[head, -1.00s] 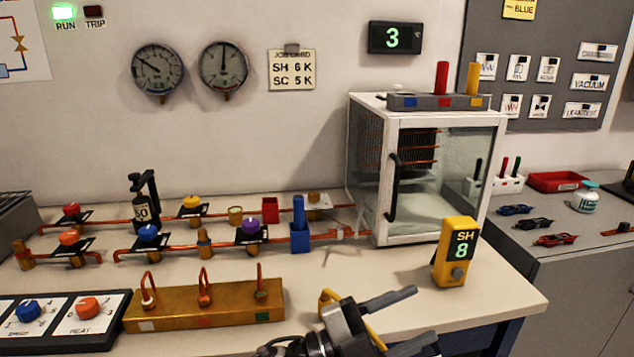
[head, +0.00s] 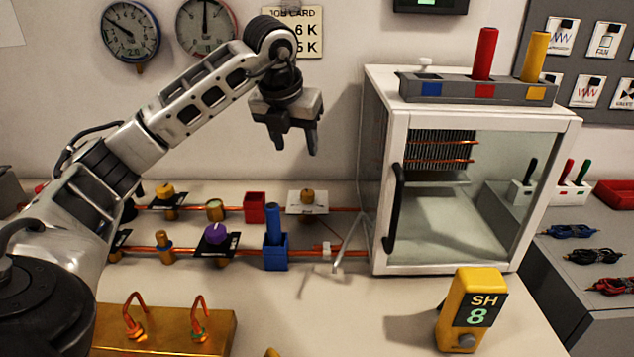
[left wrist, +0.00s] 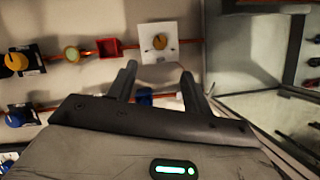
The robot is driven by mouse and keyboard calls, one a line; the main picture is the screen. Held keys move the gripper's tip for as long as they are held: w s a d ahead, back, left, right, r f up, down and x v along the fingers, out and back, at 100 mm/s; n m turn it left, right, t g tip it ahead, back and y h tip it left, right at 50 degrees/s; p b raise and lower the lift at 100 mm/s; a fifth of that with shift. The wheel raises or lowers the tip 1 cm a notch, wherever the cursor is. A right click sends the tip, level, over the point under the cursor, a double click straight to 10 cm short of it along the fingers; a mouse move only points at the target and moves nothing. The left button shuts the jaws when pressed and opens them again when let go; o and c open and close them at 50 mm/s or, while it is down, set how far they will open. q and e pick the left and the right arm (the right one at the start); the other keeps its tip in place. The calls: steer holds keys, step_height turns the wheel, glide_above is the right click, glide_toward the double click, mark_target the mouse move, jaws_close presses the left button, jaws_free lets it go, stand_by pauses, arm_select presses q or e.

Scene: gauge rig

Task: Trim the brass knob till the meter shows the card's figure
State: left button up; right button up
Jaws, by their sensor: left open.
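The brass knob (head: 307,196) sits on a white plate on the upper copper pipe, left of the glass-fronted cabinet. It also shows in the left wrist view (left wrist: 160,42), just beyond my fingertips. My left gripper (head: 295,148) is open and empty, pointing down, above the knob in the picture and apart from it. Its two fingers also show in the left wrist view (left wrist: 159,70). The yellow meter (head: 463,300) stands on the bench at the right and reads SH 8. The job card (head: 308,20) is on the wall, partly hidden by my left arm; "6 K" and "5 K" show.
A blue holder (head: 275,255), a red cup (head: 254,207) and a purple knob (head: 217,233) stand near the pipes. The glass-fronted cabinet (head: 392,260) is close on the right. A brass block (head: 210,325) with hooks lies in front. Bench between block and meter is mostly clear.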

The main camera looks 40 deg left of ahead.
mark_target(307, 192)
arm_select(q)
steer(key=x, duration=1.4)
steer(key=shift+s+d+f, duration=0.1)
steer(key=shift+f, duration=0.25)
steer(key=c, duration=1)
